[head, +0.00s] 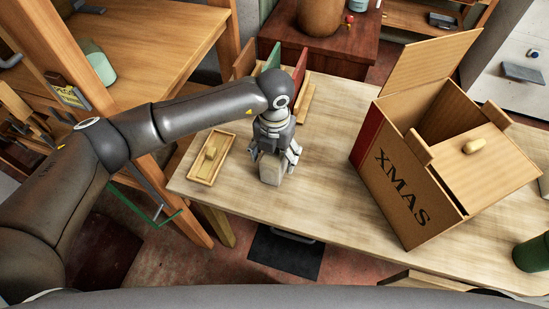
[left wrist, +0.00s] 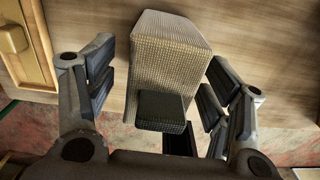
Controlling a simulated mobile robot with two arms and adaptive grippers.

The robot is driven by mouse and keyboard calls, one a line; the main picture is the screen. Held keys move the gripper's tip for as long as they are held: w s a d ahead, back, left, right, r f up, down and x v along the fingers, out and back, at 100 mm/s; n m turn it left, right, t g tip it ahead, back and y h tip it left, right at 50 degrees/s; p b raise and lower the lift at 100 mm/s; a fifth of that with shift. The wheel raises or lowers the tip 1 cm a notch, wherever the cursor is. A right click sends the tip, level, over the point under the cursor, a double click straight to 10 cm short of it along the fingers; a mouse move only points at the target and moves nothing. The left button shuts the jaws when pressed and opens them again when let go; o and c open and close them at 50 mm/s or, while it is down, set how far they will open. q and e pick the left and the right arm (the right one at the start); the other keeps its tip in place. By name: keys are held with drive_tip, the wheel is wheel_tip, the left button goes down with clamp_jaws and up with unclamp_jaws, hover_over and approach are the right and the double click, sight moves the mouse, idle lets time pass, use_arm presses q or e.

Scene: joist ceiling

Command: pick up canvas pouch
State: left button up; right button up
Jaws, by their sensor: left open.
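The canvas pouch is a beige woven block that stands on the light wooden table (head: 325,190). In the head view the pouch (head: 271,174) shows below my left gripper (head: 274,158), partly hidden by its fingers. In the left wrist view the pouch (left wrist: 172,50) lies between the spread fingers of the left gripper (left wrist: 160,82), with a gap visible on each side. A dark block-like part (left wrist: 162,112) shows at the pouch's near end; I cannot tell what it belongs to. My left gripper is open. My right gripper is not in view.
A small wooden tray (head: 193,178) lies left of the pouch. A large open box marked XMAS (head: 385,190) stands to the right. Upright dividers (head: 300,68) stand behind the gripper. A dark green cup (head: 531,253) is at the right edge. The table between pouch and box is clear.

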use_arm(q)
drive_tip(key=shift+f, duration=0.4)
drive_tip(key=shift+c, duration=0.5)
drive_tip(key=c, duration=1.1)
drive_tip(key=shift+r, duration=0.15)
